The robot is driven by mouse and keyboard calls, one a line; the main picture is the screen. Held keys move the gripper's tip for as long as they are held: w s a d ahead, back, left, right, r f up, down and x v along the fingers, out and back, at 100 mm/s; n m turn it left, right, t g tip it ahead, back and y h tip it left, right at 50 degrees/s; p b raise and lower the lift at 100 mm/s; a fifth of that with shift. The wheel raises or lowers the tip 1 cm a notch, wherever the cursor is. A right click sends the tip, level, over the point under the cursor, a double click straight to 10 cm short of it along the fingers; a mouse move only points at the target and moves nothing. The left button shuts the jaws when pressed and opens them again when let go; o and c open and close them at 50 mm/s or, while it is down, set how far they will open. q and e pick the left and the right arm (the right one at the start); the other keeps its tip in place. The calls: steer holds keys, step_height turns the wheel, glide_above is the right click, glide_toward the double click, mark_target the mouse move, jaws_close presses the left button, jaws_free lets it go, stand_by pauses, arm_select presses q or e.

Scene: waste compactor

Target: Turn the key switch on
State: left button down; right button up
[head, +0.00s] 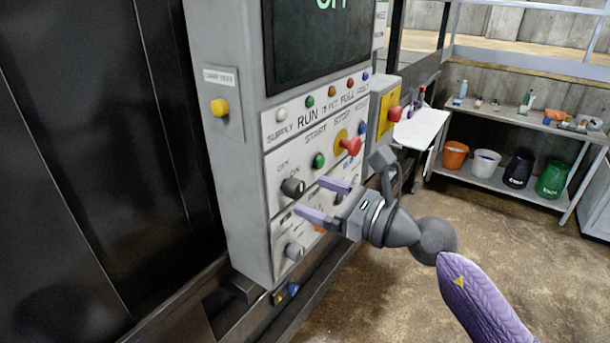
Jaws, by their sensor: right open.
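The grey control panel (233,130) stands left of centre. A dark round switch (292,187) with lettering reading about "ON" above it sits low on the panel's left. A second dark grey switch (294,251) sits below it. I cannot tell for sure which one is the key switch, and no key shows clearly. My right gripper (319,199) is open and empty. Its two purple fingers point left at the panel, just right of and slightly below the upper switch, seemingly apart from it. The fingers hide some labels. My left gripper is not in view.
A green button (319,160) and a red mushroom button (350,146) sit above the gripper. Indicator lamps line the panel under a dark screen (322,38). A yellow box with a red button (394,113) is on the right side. Buckets on a shelf stand far right; floor between is clear.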

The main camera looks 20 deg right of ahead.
mark_target(301, 191)
steer(key=x, duration=0.3)
steer(key=shift+d, duration=0.15)
steer(key=shift+w+a+f, duration=0.1)
steer(key=shift+w+a, duration=0.15)
steer(key=shift+a, duration=0.05)
jaws_close()
